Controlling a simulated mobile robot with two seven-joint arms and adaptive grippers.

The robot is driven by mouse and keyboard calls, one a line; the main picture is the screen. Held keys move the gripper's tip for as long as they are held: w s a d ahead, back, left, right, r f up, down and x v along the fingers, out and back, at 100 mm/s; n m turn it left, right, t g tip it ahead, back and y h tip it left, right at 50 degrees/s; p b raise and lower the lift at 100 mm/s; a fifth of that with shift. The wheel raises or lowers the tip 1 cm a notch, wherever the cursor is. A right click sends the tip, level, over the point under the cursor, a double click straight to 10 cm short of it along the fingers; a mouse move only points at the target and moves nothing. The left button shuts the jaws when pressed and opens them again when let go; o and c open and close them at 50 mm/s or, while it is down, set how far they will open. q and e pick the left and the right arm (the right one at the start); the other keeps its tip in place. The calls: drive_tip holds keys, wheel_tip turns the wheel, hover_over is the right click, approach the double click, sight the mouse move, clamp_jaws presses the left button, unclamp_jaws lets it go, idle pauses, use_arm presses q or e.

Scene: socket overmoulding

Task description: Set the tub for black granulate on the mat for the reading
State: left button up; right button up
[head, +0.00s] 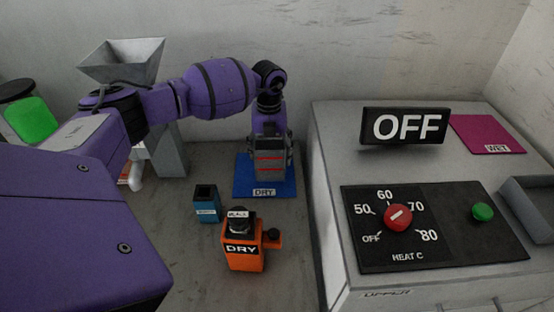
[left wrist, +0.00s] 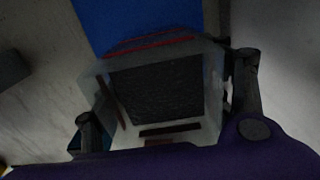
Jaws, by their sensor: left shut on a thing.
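My left gripper (head: 270,138) comes down from above at the blue mat and is shut on a translucent grey tub with red stripes (head: 270,164). In the left wrist view the tub (left wrist: 155,88) sits between the two fingers, its dark granulate facing the camera. The blue mat (head: 243,183), labelled DRY, lies under and around the tub in the head view; it also shows beyond the tub in the left wrist view (left wrist: 95,22). I cannot tell whether the tub's base touches the mat. My right gripper is not in view.
An orange DRY unit (head: 243,260) and a small blue container (head: 206,206) stand in front of the mat. A grey machine (head: 330,215) with an OFF sign (head: 405,126) and a magenta WET mat (head: 485,130) is at right. A hopper (head: 125,60) stands behind my left arm.

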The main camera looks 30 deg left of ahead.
use_arm(q)
drive_tip(key=shift+w+d, duration=0.15)
drive_tip(key=shift+w, duration=0.1)
drive_tip(key=f+b, duration=0.2)
drive_tip(key=f, duration=0.1)
drive_tip(key=shift+w+d+f, duration=0.2)
drive_tip(key=shift+f, duration=0.3)
drive_tip(key=shift+r, duration=0.3)
drive_tip(key=shift+c, duration=0.9)
drive_tip(key=shift+w+f, duration=0.1)
drive_tip(key=shift+f, duration=0.05)
drive_tip(key=o, duration=1.8)
